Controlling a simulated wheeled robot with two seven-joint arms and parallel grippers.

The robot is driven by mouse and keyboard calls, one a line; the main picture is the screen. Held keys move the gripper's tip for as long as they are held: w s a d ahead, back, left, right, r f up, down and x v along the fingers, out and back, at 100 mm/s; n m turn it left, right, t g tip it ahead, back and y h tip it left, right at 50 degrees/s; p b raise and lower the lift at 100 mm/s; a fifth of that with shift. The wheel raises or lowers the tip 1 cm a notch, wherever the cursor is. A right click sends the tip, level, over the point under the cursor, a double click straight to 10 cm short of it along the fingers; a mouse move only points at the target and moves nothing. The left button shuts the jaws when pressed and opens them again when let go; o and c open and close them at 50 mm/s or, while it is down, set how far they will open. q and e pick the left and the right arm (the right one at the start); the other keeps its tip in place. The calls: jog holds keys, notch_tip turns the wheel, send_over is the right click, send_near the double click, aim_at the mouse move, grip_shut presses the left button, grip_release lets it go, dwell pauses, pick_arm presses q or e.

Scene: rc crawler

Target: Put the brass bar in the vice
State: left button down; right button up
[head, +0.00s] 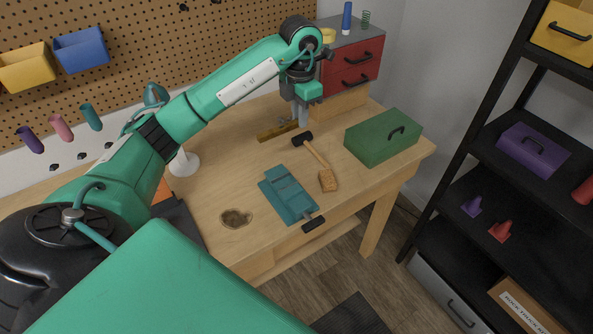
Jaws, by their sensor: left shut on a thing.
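The brass bar (275,132) shows at the back of the wooden bench, with its right end at my left gripper (302,122). My left gripper points down and is shut on the bar; its fingertips are small in this view and partly hidden. I cannot tell whether the bar touches the bench top. The teal vice (287,194) lies nearer, on the front part of the bench, with its black handle at the front edge. My right gripper is not in view.
A mallet (318,155) lies between the bar and a green toolbox (381,139). A red drawer cabinet (353,62) stands behind. A dark stain (236,218) marks the bench left of the vice. A white lamp base (184,164) stands at left. Black shelves (470,150) are at right.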

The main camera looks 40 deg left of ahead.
pick_arm(q)
jog(key=f+p, duration=0.1)
jog(key=f, duration=0.5)
jog(key=f+p, duration=0.2)
jog(key=f, duration=0.4)
jog(key=s+f+p, duration=0.1)
jog(key=f, duration=0.6)
jog(key=shift+w+f, duration=0.1)
jog(key=shift+f, duration=0.15)
jog(key=c, duration=1.4)
grip_release()
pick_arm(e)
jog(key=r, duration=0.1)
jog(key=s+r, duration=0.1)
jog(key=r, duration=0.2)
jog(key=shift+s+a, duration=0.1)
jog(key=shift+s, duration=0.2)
